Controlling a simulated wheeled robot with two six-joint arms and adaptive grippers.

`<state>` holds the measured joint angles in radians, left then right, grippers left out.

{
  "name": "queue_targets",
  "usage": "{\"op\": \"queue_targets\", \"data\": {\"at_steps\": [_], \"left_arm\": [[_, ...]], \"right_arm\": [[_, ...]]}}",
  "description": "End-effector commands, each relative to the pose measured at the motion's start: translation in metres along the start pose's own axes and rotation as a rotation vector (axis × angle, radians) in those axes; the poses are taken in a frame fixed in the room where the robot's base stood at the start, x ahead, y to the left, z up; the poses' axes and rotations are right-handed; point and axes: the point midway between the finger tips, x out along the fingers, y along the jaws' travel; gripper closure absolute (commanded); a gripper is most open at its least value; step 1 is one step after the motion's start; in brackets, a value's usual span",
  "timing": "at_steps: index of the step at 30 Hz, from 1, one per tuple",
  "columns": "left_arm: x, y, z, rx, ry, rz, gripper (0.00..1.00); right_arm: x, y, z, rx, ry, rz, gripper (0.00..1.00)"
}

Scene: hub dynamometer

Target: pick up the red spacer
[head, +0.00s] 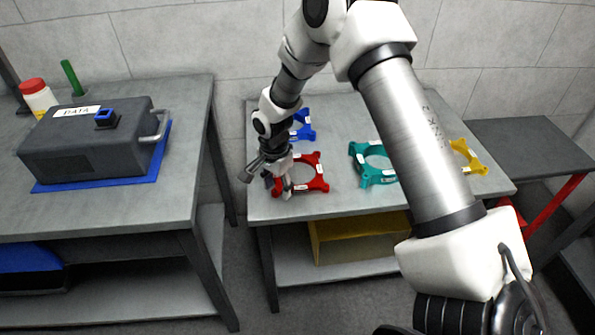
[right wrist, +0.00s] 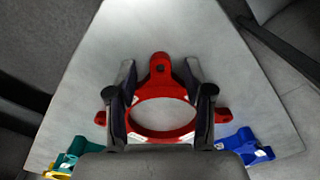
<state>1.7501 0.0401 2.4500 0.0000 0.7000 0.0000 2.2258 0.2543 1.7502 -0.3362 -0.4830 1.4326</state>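The red spacer (head: 316,184) is a ring with lugs, lying on the middle table near its front left part. In the right wrist view the red spacer (right wrist: 160,72) is centred, with one lug pointing away. My right gripper (head: 278,186) is at the spacer's left side in the head view, pointing down. In the right wrist view my right gripper (right wrist: 161,76) is open, its two fingers spread over the left and right sides of the ring. I cannot tell whether they touch it. My left gripper is not in view.
A blue spacer (head: 304,128) lies behind, a teal one (head: 364,172) and a yellow one (head: 473,160) to the right. A yellow bin (head: 360,243) stands on the shelf below. The left table holds a dark case (head: 88,150) on a blue mat and a red-capped bottle (head: 37,97).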

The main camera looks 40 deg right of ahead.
Motion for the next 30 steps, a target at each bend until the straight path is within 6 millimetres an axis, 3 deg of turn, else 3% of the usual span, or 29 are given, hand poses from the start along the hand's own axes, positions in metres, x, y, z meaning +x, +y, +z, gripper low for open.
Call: {"op": "queue_targets", "data": {"at_steps": [1,4,17,26,30], "left_arm": [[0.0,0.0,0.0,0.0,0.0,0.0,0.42],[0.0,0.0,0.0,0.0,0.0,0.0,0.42],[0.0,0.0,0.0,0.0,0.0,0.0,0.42],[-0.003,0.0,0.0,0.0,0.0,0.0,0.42],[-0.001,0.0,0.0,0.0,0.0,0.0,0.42]], "right_arm": [[0.0,0.0,0.0,0.0,0.0,0.0,0.66],[0.0,0.0,0.0,0.0,0.0,0.0,1.0],[-0.003,0.0,0.0,0.0,0.0,-0.001,1.0],[-0.034,-0.001,0.0,0.0,0.001,-0.003,1.0],[-0.037,-0.004,0.024,-0.005,0.003,0.002,1.0]]}}
